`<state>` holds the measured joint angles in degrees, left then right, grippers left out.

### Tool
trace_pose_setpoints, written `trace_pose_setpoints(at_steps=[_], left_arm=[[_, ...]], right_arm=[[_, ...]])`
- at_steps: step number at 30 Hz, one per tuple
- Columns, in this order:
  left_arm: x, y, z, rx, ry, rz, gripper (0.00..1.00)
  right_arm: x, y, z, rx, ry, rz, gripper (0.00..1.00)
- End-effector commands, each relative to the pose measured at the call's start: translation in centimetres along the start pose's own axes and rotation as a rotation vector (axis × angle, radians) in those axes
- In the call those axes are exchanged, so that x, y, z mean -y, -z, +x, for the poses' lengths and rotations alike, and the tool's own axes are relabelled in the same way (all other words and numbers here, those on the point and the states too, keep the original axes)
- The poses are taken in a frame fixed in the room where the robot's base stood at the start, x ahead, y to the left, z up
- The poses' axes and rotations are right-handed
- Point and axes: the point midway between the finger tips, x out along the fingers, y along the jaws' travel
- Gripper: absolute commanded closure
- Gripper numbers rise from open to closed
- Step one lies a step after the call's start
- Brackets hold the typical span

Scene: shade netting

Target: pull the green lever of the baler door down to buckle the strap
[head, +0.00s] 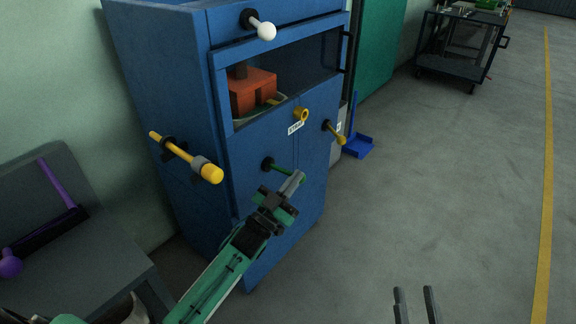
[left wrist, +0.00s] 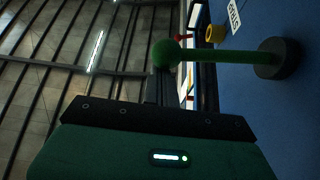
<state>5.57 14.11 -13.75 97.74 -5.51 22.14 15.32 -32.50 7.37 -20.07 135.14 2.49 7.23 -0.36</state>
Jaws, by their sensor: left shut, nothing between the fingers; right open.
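The blue baler (head: 250,110) stands in the middle of the head view. Its green lever (head: 284,169) sticks out from a dark round mount low on the door, and its tip is partly hidden by my left gripper. In the left wrist view the lever (left wrist: 222,55) shows its green ball end and dark mount. My left gripper (head: 296,180) is shut and empty, right at the lever's outer end. I cannot tell whether it touches the ball. My right gripper (head: 416,296) is open and empty over the floor at the bottom.
A yellow ring (head: 301,115), a yellow-tipped lever (head: 335,132), a white-knobbed lever (head: 262,27) and a yellow handle (head: 205,170) jut from the baler. A grey bench (head: 95,245) with a purple lever stands left. The floor right is clear up to a dark cart (head: 450,65).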

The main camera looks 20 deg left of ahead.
Motion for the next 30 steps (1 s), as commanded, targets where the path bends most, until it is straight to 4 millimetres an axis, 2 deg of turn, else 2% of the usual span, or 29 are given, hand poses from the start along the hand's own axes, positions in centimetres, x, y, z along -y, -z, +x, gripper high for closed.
trace_pose_setpoints(at_steps=[6,15,30], left_arm=[[-0.5,-2.2,-1.3,0.004,-0.104,0.177,1.00],[-0.6,-4.3,-2.5,0.004,-0.218,0.371,1.00],[-0.3,-5.7,-3.3,0.004,-0.291,0.499,1.00]], right_arm=[[-0.2,1.4,0.5,-0.075,0.001,-0.011,0.59],[-0.3,2.6,0.6,-0.138,0.000,-0.017,0.59],[-0.5,3.6,0.9,-0.186,0.002,-0.024,0.59]])
